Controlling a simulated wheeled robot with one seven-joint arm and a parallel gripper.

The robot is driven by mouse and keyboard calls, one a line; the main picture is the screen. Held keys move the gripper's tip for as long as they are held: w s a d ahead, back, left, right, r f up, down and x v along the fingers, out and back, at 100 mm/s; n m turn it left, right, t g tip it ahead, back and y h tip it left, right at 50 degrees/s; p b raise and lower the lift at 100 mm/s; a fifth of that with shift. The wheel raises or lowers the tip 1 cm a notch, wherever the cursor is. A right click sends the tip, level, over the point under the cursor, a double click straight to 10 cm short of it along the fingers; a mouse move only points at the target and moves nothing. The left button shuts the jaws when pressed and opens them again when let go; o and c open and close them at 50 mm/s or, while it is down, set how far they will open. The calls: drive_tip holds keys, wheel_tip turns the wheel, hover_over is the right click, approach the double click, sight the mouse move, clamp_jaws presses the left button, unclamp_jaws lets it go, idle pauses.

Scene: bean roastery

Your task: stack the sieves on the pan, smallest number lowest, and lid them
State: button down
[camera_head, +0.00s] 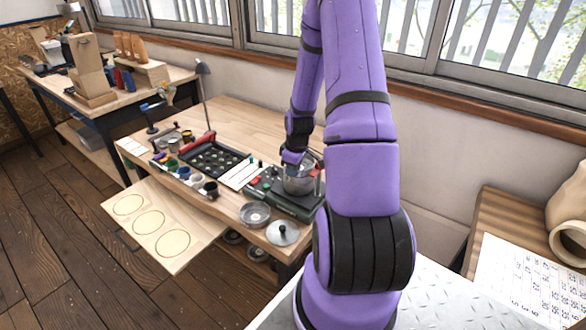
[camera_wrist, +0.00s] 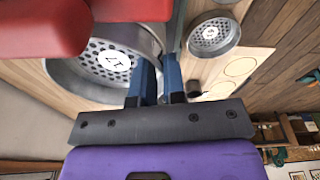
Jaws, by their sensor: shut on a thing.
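My gripper (camera_head: 293,160) is shut on the rim of a metal sieve (camera_wrist: 90,75), whose perforated floor has a white disc with an upside-down number, perhaps 17. In the head view this sieve (camera_head: 300,181) is at the top of the shaker (camera_head: 285,203); whether it rests there or hangs just above I cannot tell. The pan is not distinguishable under it. A second sieve (camera_head: 255,213) lies on the front of the table; it also shows in the wrist view (camera_wrist: 213,36), its number too small to read surely. The lid (camera_head: 282,233), with a dark knob, lies to its right.
The pull-out board (camera_head: 185,245) has three empty ring marks. Red parts (camera_wrist: 125,8) stand close to the held sieve. A dark bean tray (camera_head: 213,158), a white sheet (camera_head: 241,174) and several small cups (camera_head: 196,180) occupy the table left of the shaker.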

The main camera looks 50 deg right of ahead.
drive_tip(key=shift+f, duration=0.15)
drive_tip(key=c, duration=1.5)
unclamp_jaws()
drive_tip(key=shift+o, duration=0.2)
wheel_tip(320, 180, up, 11)
drive_tip(key=s, duration=0.1)
drive_tip(key=shift+s, duration=0.2)
